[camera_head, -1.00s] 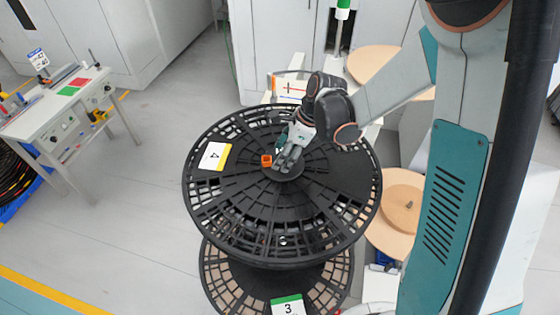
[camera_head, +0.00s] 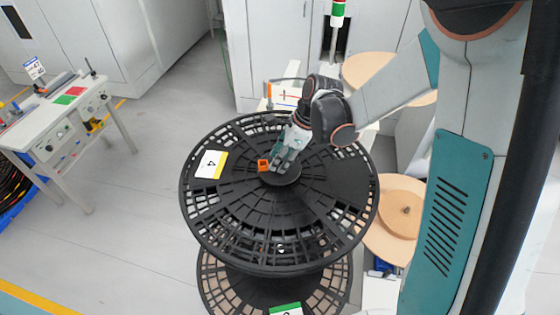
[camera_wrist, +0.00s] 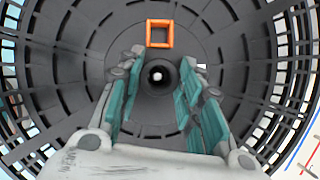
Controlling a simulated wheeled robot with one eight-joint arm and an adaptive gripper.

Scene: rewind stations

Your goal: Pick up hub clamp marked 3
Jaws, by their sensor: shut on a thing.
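A black round hub piece (camera_head: 284,178) is at the centre of the upper black reel (camera_head: 330,222). The wrist view shows it as a dark round part (camera_wrist: 160,112) with a hole. My gripper (camera_head: 281,163) points down at the reel's centre, and its teal-padded fingers (camera_wrist: 160,65) stand on both sides of the hub piece, shut on it. I can read no number on that piece. The reel carries a white and yellow card marked 4 (camera_head: 210,164). A green-edged card (camera_head: 286,309) on the lower reel is cut off by the frame.
A small orange square frame (camera_head: 263,165) lies on the reel beside the hub, and also shows in the wrist view (camera_wrist: 159,33). The lower reel (camera_head: 215,280) is underneath. Wooden discs (camera_head: 392,222) stand at the right, a white workbench (camera_head: 55,120) at the left. Floor between is clear.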

